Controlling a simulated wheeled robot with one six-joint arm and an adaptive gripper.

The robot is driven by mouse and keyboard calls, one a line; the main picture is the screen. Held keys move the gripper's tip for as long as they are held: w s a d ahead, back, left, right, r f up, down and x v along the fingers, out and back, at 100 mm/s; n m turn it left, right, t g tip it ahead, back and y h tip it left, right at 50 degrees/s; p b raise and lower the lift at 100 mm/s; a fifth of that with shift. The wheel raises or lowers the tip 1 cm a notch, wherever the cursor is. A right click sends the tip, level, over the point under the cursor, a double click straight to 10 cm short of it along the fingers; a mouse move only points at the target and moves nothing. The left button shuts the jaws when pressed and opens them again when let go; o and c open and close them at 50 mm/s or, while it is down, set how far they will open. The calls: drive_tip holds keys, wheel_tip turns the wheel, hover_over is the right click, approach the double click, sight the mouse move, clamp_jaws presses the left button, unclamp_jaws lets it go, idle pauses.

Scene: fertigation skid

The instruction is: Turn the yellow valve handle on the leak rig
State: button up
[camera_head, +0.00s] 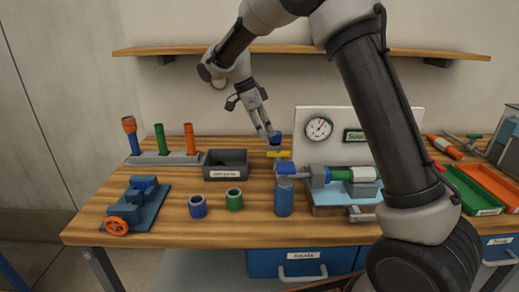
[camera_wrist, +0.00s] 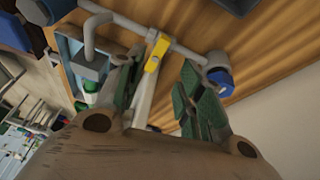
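The yellow valve handle (camera_head: 279,154) is a short bar on the leak rig's pipework, lying roughly level in the head view. In the wrist view the yellow handle (camera_wrist: 156,52) crosses a grey pipe, beyond and between my fingertips. My gripper (camera_head: 265,134) points down at the rig from above and left, close to a blue cap (camera_head: 276,139) above the handle. In the wrist view my gripper (camera_wrist: 160,78) has its green-padded fingers spread apart with nothing held. A gap to the handle seems to remain; its size is unclear. The blue cap (camera_wrist: 220,80) is right of the handle.
A blue cylinder (camera_head: 284,197) stands in front of the rig. A gauge panel (camera_head: 340,122) rises behind it. A dark bin (camera_head: 225,165) is left, with blue (camera_head: 197,207) and green (camera_head: 234,200) rings before it. A shelf (camera_head: 300,49) runs above. Green and orange trays lie right.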

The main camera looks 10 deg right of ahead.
sight(275, 152)
drive_tip(key=shift+m, duration=0.9)
drive_tip(key=x, duration=0.8)
drive_tip(key=shift+s+d+r, duration=0.1)
drive_tip(key=shift+s, duration=0.05)
clamp_jaws()
